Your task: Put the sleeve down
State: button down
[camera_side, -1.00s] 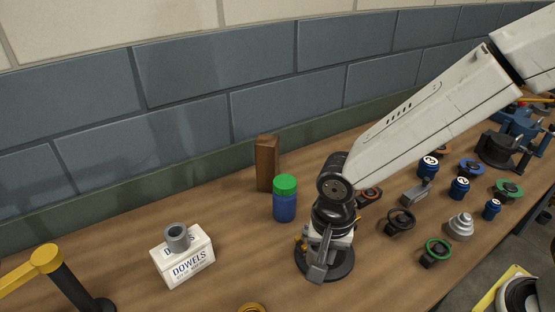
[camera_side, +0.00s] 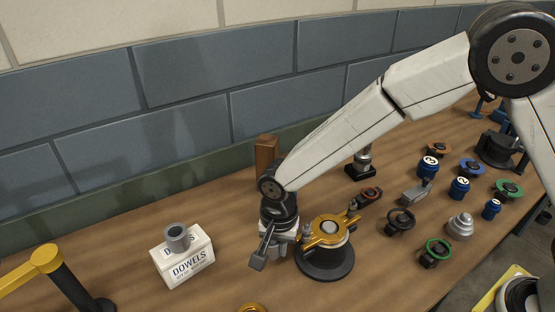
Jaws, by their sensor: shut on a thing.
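My gripper (camera_side: 272,256) points down just left of a round black stand (camera_side: 325,268), above the wooden bench. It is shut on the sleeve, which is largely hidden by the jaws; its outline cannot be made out. A gold casing (camera_side: 326,232) with a pale round centre sits on the black stand, apart from my gripper.
A wooden block (camera_side: 266,152) stands behind my wrist. A yellow-topped black post (camera_side: 60,275) is at the left. Several knobs and small parts, including a green-ringed one (camera_side: 436,252), stand at the right. The bench between the box and my gripper is clear.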

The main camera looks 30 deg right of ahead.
jog(key=shift+w+a+f, duration=0.25)
jog(key=shift+w+f, duration=0.3)
jog(key=shift+f, duration=0.15)
jog(key=shift+w+a+f, duration=0.3)
jog(key=shift+w+f, duration=0.25)
jog(key=shift+f, duration=0.2)
jog(key=shift+w+a+f, duration=0.25)
jog(key=shift+w+f, duration=0.3)
jog(key=shift+f, duration=0.15)
jog(key=shift+w+a+f, duration=0.1)
jog(key=shift+w+f, duration=0.15)
jog(key=shift+f, duration=1.6)
jog(key=shift+f, duration=0.15)
jog(key=c, duration=0.7)
grip_release()
jog(key=shift+c, duration=0.2)
notch_tip(320, 180, up, 12)
